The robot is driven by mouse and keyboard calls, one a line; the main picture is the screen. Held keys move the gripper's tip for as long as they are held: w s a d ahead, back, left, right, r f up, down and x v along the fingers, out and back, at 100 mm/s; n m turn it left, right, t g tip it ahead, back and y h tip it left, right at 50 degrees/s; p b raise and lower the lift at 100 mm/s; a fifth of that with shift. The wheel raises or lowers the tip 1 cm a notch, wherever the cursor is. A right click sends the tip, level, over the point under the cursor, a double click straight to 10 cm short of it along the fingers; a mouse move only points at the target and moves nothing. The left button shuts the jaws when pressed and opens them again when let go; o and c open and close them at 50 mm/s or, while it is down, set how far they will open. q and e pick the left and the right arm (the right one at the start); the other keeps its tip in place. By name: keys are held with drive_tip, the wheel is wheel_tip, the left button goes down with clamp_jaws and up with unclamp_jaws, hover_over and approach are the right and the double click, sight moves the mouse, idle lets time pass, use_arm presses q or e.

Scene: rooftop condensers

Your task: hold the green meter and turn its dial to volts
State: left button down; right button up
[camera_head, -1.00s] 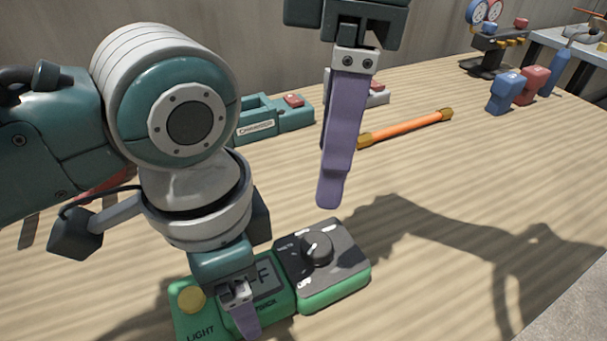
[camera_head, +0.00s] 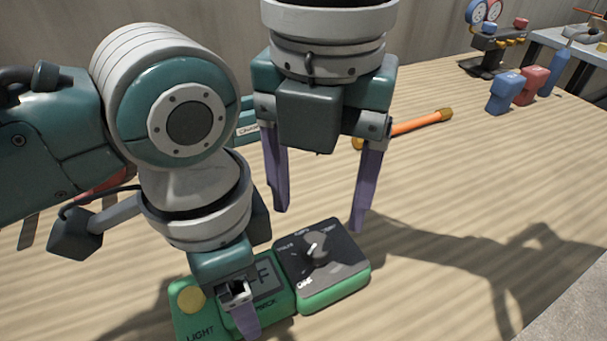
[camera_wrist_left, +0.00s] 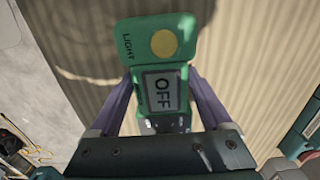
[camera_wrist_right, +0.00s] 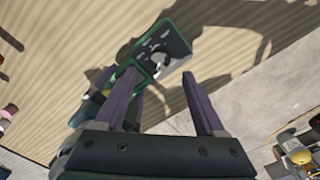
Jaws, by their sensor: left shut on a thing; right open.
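The green meter (camera_head: 335,299) lies on the wooden table, with a yellow button, a small screen and a dark dial face. Its screen reads OFF in the left wrist view (camera_wrist_left: 162,92). My left gripper (camera_wrist_left: 160,90) is shut on the meter's narrow middle, one finger on each side. My right gripper (camera_head: 320,218) is open and empty above the dial, fingers pointing down on either side of it and apart from it.
An orange-handled tool (camera_head: 420,123) lies behind my right gripper. Blue (camera_head: 506,93) and red (camera_head: 527,87) clamp-like pieces and a gauge manifold (camera_head: 490,45) stand at the back right. The table right of the meter is clear.

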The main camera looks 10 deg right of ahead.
sight(316, 243)
wheel_tip(316, 243, down, 6)
drive_tip(key=shift+r, duration=0.1)
clamp_jaws()
idle(0.7)
